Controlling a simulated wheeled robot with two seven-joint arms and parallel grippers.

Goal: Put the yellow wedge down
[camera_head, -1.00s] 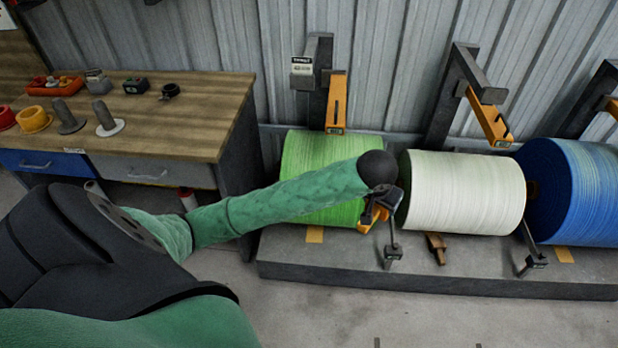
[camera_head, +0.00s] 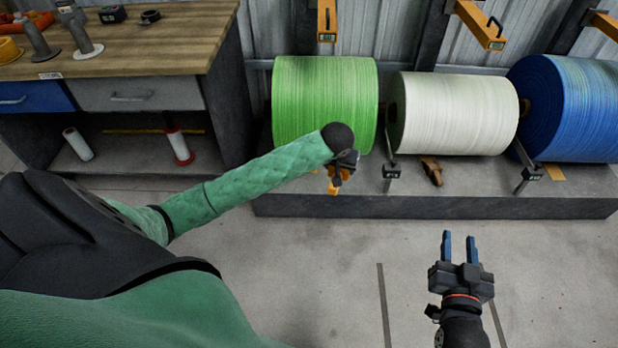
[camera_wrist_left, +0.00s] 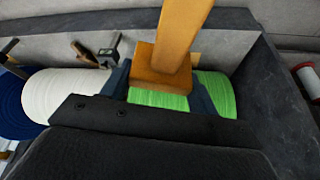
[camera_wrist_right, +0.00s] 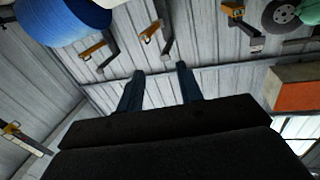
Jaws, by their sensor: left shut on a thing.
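The yellow wedge, orange-yellow in the pictures, is between the fingers of my left gripper (camera_head: 344,165). In the left wrist view the wedge (camera_wrist_left: 172,45) has a broad block end between the dark blue fingers (camera_wrist_left: 160,88) and a long part reaching up and away. In the head view only a small piece of the wedge (camera_head: 333,188) shows below the gripper, in front of the green roll (camera_head: 325,100). I cannot tell whether it touches the grey plinth (camera_head: 290,206). My right gripper (camera_head: 459,240) is open and empty over the floor; its spread fingers also show in the right wrist view (camera_wrist_right: 159,75).
A white roll (camera_head: 455,113) and a blue roll (camera_head: 570,105) stand right of the green one. A brown wedge (camera_head: 433,172) lies before the white roll. Dark posts with small boxes (camera_head: 391,172) stand at the plinth. A workbench (camera_head: 150,60) is at left. The front floor is clear.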

